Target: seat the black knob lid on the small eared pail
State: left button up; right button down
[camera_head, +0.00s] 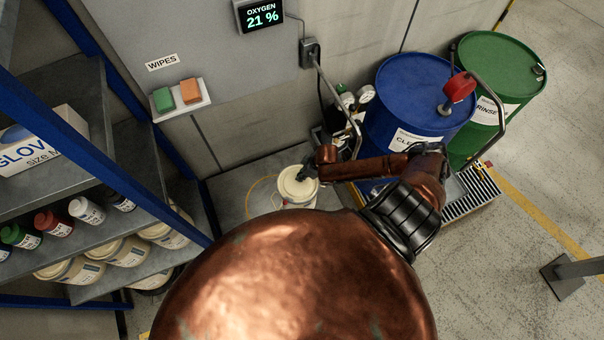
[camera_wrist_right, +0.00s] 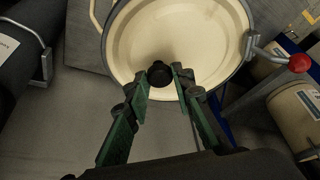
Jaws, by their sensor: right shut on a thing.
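The small eared pail (camera_head: 297,203) is cream and stands upright on the grey floor area near the wall in the head view. The cream lid (camera_wrist_right: 185,35) with its black knob (camera_wrist_right: 160,75) fills the top of the wrist view, over the pail's mouth. My right gripper (camera_wrist_right: 163,78) is shut on the knob from the near side; its green fingers flank it. In the head view my right gripper (camera_head: 312,170) reaches the lid (camera_head: 296,182) from the right. I cannot tell whether the lid is flush with the rim. My left gripper is out of view.
A blue drum (camera_head: 410,100) and a green drum (camera_head: 500,70) stand to the right. Shelves (camera_head: 70,150) with bottles and tubs are at the left.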

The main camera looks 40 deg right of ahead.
jog(key=shift+p, duration=0.35)
dwell(0.7)
jog(key=shift+f+b, duration=0.35)
jog(key=shift+f, duration=0.2)
dwell(0.4)
jog(key=c, duration=1.9)
grip_release()
jog(key=shift+c, duration=0.2)
jog(key=shift+r, duration=0.15)
jog(key=p+v, duration=1)
jog(key=p, duration=0.1)
jog(key=shift+s+r+p, duration=0.25)
jog(key=shift+r+p, duration=0.05)
jog(key=shift+p, duration=0.05)
jog(key=shift+d, duration=0.1)
